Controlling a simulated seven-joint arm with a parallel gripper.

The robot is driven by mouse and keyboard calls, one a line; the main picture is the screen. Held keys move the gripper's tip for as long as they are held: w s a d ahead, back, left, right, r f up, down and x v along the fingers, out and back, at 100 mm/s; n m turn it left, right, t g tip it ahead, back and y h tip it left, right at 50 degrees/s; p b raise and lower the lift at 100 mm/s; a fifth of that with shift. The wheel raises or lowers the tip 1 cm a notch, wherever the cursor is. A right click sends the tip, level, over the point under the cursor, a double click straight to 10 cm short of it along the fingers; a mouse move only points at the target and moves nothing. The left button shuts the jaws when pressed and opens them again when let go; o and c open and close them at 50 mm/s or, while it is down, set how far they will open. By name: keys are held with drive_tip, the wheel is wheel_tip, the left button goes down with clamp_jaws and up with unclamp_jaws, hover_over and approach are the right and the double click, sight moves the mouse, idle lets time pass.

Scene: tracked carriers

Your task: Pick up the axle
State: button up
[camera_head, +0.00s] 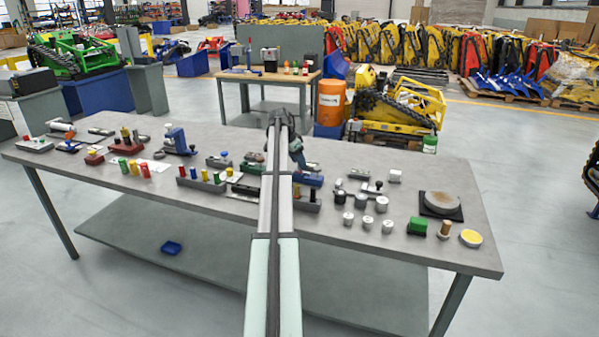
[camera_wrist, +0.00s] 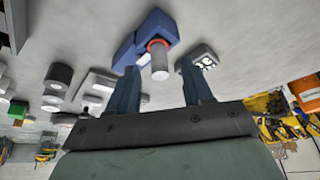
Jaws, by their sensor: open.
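A short grey cylinder with a red ring (camera_wrist: 158,66), which may be the axle, sticks out of a blue block (camera_wrist: 146,36) on the table. My gripper (camera_wrist: 160,78) is open, with one finger on each side of the cylinder in the wrist view. I cannot tell whether the fingers touch it. In the head view my arm reaches over the table and my gripper (camera_head: 298,157) is near a blue block (camera_head: 308,180); the cylinder cannot be made out there.
The grey table (camera_head: 215,215) carries many small parts. A light block with dark holes (camera_wrist: 203,58) lies close to the right finger. Several grey cylinders (camera_head: 348,218) and a round disc on a black plate (camera_head: 441,202) stand to the right. An orange bin (camera_head: 331,103) is behind the table.

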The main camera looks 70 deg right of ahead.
drive_tip(key=shift+x, duration=1.05)
clamp_jaws()
